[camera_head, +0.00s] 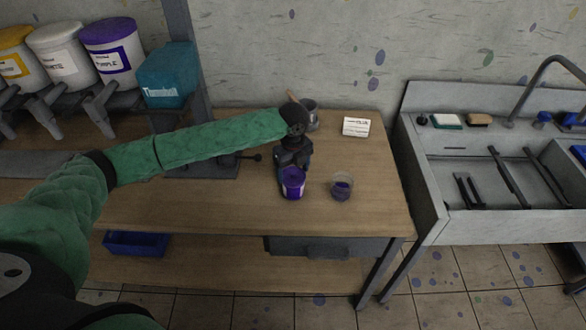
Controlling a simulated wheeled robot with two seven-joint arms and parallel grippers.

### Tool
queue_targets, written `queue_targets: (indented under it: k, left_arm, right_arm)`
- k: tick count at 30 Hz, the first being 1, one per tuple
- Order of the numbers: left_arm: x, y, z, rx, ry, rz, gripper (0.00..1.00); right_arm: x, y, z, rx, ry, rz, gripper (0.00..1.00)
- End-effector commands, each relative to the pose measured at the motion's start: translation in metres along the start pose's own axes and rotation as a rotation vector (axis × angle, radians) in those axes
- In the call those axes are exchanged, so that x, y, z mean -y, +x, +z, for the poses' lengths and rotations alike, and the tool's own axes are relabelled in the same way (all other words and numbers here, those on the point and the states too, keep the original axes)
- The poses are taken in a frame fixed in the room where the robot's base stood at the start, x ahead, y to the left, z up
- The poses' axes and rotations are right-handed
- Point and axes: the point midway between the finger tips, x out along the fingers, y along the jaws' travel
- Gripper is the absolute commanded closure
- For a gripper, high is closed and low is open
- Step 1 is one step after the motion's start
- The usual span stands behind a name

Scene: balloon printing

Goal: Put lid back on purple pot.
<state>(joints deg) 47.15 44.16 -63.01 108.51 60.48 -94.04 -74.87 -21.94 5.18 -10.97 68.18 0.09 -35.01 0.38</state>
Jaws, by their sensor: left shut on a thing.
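The purple pot (293,188) stands on the wooden table near its front edge, a small white-and-purple tub. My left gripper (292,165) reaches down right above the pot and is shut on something. The thing in its jaws is small and mostly hidden; it looks like the purple lid, at the pot's top. I cannot tell whether the lid is seated on the rim or just above it. My right gripper is not in view.
A clear cup with purple paint (342,187) stands close to the pot's right. A grey container (311,112) and a white labelled card (356,127) are behind. Large tubs, one purple (112,50), stand at upper left. A sink (500,165) is at right.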

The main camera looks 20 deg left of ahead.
Motion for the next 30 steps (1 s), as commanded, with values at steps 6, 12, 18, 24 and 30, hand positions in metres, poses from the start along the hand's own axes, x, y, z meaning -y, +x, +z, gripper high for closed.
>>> queue_targets:
  k: [6,12,18,24,30]
  left_arm:
    - [0.0000,0.0002,-0.0001,0.000,0.000,0.000,0.48]
    - [0.0001,0.0001,-0.0001,0.000,0.000,0.000,0.01]
    - [0.0001,0.0001,-0.0001,0.000,0.000,0.000,0.00]
    - [0.0001,-0.0001,-0.0001,0.000,0.000,0.000,0.00]
    - [0.0001,-0.0064,0.0000,0.000,0.000,0.000,0.00]
  right_arm:
    - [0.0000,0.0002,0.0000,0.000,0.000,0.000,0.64]
    - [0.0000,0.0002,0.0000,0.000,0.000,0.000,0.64]
    - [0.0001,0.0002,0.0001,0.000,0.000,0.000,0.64]
    - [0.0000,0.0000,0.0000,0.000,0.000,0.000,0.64]
    - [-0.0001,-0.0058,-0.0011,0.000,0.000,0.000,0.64]
